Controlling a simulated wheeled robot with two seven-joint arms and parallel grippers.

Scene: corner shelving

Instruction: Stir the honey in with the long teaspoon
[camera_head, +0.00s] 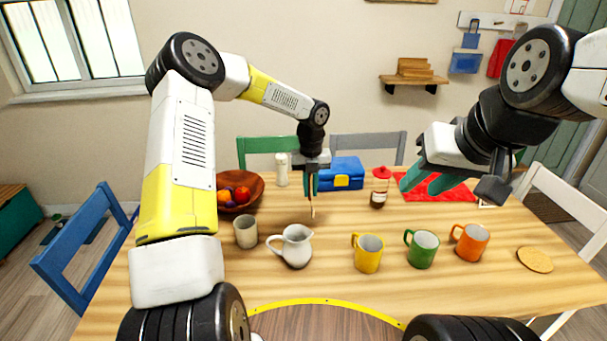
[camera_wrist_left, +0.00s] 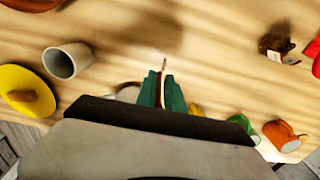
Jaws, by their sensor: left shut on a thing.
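My left gripper (camera_head: 312,190) is shut on a thin tan, stick-like thing, which looks like the long teaspoon (camera_head: 313,211). It points down above the middle of the table, and its tip also shows in the left wrist view (camera_wrist_left: 165,63). Its bowl is not clear. A yellow mug (camera_head: 367,254), a green mug (camera_head: 422,250) and an orange mug (camera_head: 470,243) stand in front. Their contents are not clear. My right gripper (camera_head: 430,184) is open and empty above the table.
A white jug (camera_head: 294,247) and a beige cup (camera_head: 246,232) stand at the front left. A fruit bowl (camera_head: 254,186), a white shaker (camera_head: 282,170) and a blue box (camera_head: 347,169) are behind. A red mat (camera_head: 456,196) lies at the back right, a cork coaster (camera_head: 535,260) at the right.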

